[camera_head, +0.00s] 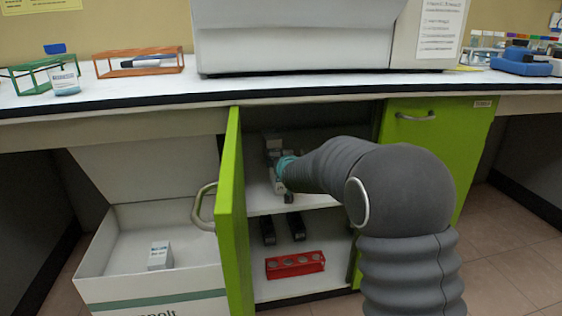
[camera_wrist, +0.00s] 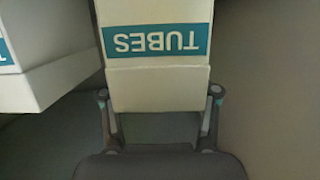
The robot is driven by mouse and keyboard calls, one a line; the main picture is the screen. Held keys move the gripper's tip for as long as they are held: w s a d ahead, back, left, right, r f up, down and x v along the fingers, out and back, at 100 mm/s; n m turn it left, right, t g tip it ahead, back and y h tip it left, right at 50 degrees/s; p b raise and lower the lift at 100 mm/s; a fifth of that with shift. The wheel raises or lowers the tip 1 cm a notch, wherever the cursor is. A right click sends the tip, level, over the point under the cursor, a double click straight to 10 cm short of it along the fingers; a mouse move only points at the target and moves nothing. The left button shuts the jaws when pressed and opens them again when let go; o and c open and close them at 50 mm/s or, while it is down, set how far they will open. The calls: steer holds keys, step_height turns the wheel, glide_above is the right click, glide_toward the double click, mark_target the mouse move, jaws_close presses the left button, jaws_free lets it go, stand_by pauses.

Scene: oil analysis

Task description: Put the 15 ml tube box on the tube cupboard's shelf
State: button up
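The tube box (camera_wrist: 158,88), white with a teal band reading "TUBES" upside down, fills the space between my fingertips in the wrist view. My gripper (camera_wrist: 160,96) is shut on it, with a finger against each side. In the head view my arm reaches through the open front of the green-doored tube cupboard (camera_head: 232,215). My gripper (camera_head: 288,172) is there above the upper shelf (camera_head: 262,205). The box's far end and underside are hidden, so I cannot tell whether it touches the shelf.
Another white box with a teal label (camera_wrist: 35,85) is close on the left in the wrist view. Dark items and a red rack (camera_head: 295,264) are on the lower shelf. The open left door stands beside an open white carton (camera_head: 150,285) holding a small box (camera_head: 160,256).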

steer(key=o, duration=0.4)
steer(key=shift+r, duration=0.1)
steer(key=shift+r+p, duration=0.2)
steer(key=shift+p, duration=0.1)
steer(key=s+d+r+g+h, duration=0.1)
steer(key=s+d+r, duration=0.1)
steer(key=s+d, duration=0.5)
steer(key=s+d+r+m+g, duration=0.1)
steer(key=s+d, duration=0.2)
steer(key=s, duration=0.8)
steer(key=s+d+r+g+h, duration=0.1)
steer(key=s+d+r+g, duration=0.1)
steer(key=s+d, duration=0.5)
steer(key=s+d+f+m+g+h, duration=0.1)
steer(key=s+d+f+g, duration=0.1)
steer(key=s, duration=1)
steer(key=s+d+f+m+g+h, duration=0.1)
steer(key=s+d+f+g, duration=0.1)
steer(key=s, duration=1.1)
steer(key=shift+d+f, duration=0.85)
steer(key=shift+f, duration=0.1)
